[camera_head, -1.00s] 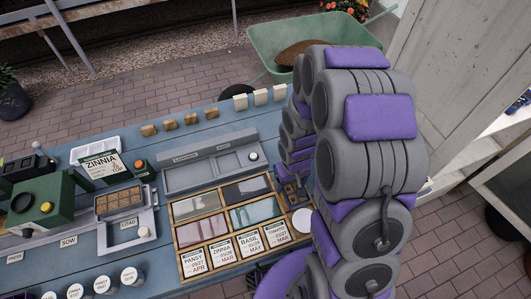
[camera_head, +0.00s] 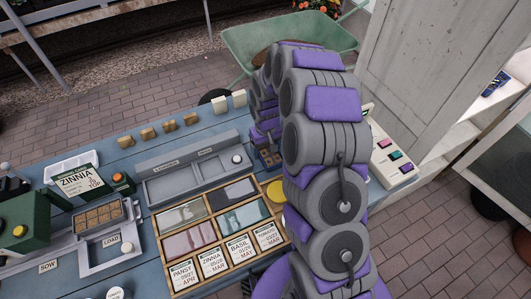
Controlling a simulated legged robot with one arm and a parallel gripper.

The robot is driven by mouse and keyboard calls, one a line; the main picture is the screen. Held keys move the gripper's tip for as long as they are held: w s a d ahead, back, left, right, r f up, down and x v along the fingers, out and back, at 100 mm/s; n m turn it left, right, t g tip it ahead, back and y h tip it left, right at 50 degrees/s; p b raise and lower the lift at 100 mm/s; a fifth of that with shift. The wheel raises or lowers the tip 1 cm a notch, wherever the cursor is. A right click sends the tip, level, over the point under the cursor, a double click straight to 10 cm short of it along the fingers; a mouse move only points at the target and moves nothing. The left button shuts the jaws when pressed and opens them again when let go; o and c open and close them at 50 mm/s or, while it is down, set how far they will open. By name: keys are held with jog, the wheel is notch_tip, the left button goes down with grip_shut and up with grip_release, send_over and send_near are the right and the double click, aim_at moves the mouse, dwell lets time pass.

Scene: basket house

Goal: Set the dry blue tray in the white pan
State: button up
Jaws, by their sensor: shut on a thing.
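My gripper (camera_head: 262,138) is at the end of the arm, above the right part of the blue bench. It is shut on a small blue tray with brown cells (camera_head: 270,158). The tray is just right of the grey two-part holder (camera_head: 170,192). My arm hides part of the tray and most of the fingers. A white ribbed pan (camera_head: 60,165) lies at the bench's left, behind the Zinnia card; I cannot tell whether it is the task's pan. I cannot tell whether the held tray is dry or touches the bench.
A wooden seed box (camera_head: 158,248) and a yellow disc (camera_head: 275,190) lie in front of the held tray. A brown-celled tray (camera_head: 99,217) sits in a grey fixture at left. A white panel with coloured buttons (camera_head: 384,150) stands right of my arm. Small blocks line the far edge.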

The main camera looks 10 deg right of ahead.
aim_at(266, 152)
jog(key=shift+w+f, duration=0.15)
jog(key=shift+w, duration=0.1)
notch_tip(266, 152, down, 3)
jog(key=shift+f+b, duration=0.2)
jog(key=shift+b, duration=0.55)
jog(key=shift+r, duration=0.1)
jog(key=o, duration=1.2)
jog(key=shift+c, duration=0.2)
